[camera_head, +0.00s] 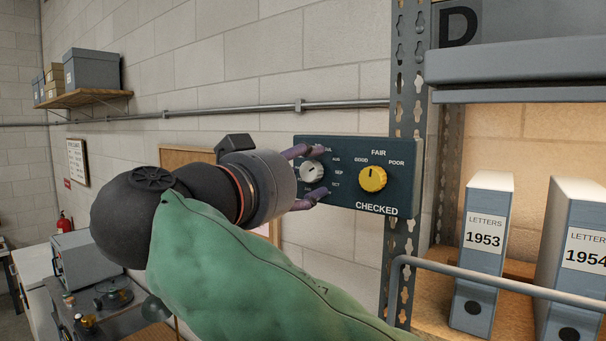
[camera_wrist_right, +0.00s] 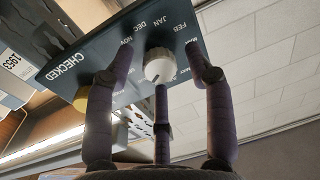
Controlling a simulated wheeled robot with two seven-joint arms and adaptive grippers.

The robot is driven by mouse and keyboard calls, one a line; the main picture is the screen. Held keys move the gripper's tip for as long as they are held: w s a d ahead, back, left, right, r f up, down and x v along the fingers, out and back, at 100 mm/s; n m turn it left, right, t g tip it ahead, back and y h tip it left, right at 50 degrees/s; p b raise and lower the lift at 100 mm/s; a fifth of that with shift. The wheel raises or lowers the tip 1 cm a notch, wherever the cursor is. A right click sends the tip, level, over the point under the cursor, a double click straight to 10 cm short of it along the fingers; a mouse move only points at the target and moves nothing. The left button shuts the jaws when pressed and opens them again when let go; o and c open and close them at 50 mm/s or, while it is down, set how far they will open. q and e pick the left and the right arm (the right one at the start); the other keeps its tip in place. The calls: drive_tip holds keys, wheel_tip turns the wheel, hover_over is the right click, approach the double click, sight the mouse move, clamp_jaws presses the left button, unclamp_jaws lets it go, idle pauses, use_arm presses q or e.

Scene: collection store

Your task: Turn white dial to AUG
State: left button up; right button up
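The white dial (camera_head: 313,171) sits on the left of a dark blue panel (camera_head: 345,143) marked CHECKED. Month labels ring it; AUG shows at its upper right, with SEP and OCT below. My right gripper (camera_head: 309,172) is in front of the dial, purple fingers spread above and below it. In the right wrist view the dial (camera_wrist_right: 160,66) stands between the open fingers, with gaps at both sides; the middle finger ends just below it. I cannot read for certain which month its mark faces. My left gripper is not in view.
A yellow dial (camera_head: 373,179) sits beside the white one, under GOOD, FAIR and POOR. The panel is by a perforated metal post (camera_head: 406,105). Right of it, a shelf holds binders (camera_head: 483,245). A pipe (camera_head: 220,110) runs along the wall above my gripper.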

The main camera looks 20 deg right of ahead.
drive_tip(key=v, duration=1.2)
